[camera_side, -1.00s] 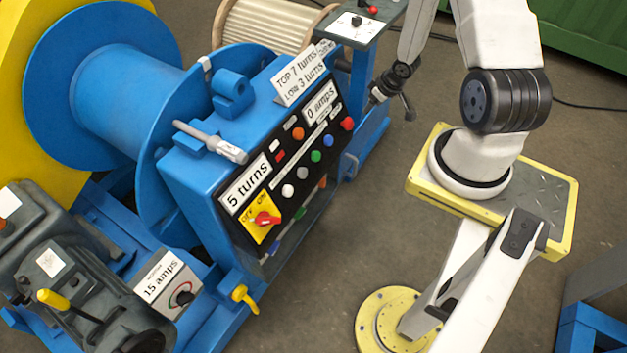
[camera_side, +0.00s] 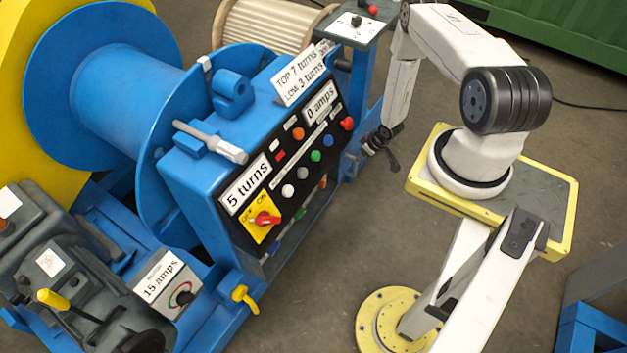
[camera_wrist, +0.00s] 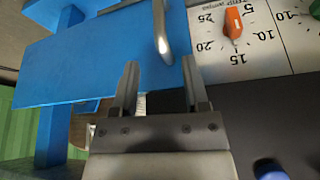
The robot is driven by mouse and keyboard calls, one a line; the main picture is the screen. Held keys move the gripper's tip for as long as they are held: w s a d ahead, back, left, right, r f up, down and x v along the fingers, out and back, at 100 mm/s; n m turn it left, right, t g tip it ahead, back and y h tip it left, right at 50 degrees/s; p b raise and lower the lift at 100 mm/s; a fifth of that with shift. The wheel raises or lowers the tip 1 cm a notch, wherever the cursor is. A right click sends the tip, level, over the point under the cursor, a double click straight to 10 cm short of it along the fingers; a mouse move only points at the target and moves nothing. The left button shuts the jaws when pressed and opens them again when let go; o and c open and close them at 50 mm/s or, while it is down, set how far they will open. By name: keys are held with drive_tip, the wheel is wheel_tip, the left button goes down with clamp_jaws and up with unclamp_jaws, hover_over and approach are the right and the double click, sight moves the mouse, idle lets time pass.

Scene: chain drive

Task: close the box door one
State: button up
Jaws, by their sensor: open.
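My gripper (camera_side: 380,150) is beside the right end of the blue control box (camera_side: 190,180) in the side view, low near the blue frame. In the wrist view my gripper (camera_wrist: 158,72) is open, with two dark fingers spread apart and nothing between them. A flat blue panel (camera_wrist: 90,65), which looks like a box door, lies ahead of the fingers. A silver bar handle (camera_wrist: 161,30) stands on its right part, just beyond the fingertips. I cannot tell whether the fingers touch the panel, or how far it stands open.
A white dial plate with an orange pointer (camera_wrist: 233,22) is right of the panel in the wrist view. A dark surface with a blue knob (camera_wrist: 270,170) is below it. The blue cable drum (camera_side: 120,85) stands left; the floor (camera_side: 330,260) in front of the box is clear.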

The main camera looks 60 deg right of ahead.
sight(356, 162)
drive_tip(key=shift+f, duration=0.3)
drive_tip(key=shift+f, duration=0.1)
drive_tip(key=shift+x, duration=3.75)
clamp_jaws()
